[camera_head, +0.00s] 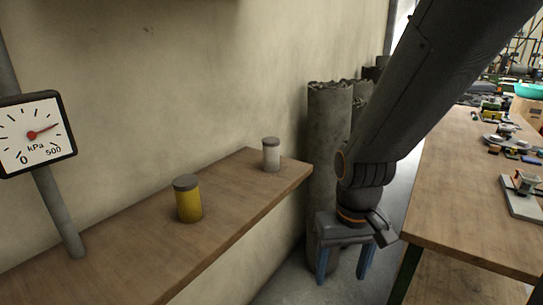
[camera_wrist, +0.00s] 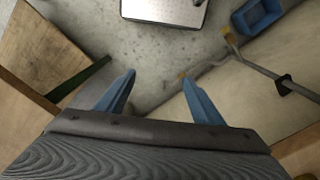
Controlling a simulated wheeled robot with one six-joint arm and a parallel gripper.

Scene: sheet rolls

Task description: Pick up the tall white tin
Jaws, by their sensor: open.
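The white tin (camera_head: 271,155) has a grey lid and stands upright near the far right end of the wooden wall shelf (camera_head: 240,205). A wider yellow tin (camera_head: 188,198) with a grey lid stands nearer on the same shelf. My gripper (camera_head: 342,277) is right of the shelf, pointing down over the floor, with its blue fingers apart and nothing between them. In the wrist view the open fingers (camera_wrist: 160,90) show over bare grey floor, and no tin is visible there.
Grey sheet rolls (camera_head: 328,140) stand upright behind my arm, close to the shelf's end. A wooden workbench (camera_head: 470,190) with many small items is at the right. A blue bin (camera_wrist: 258,14) shows in the wrist view.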

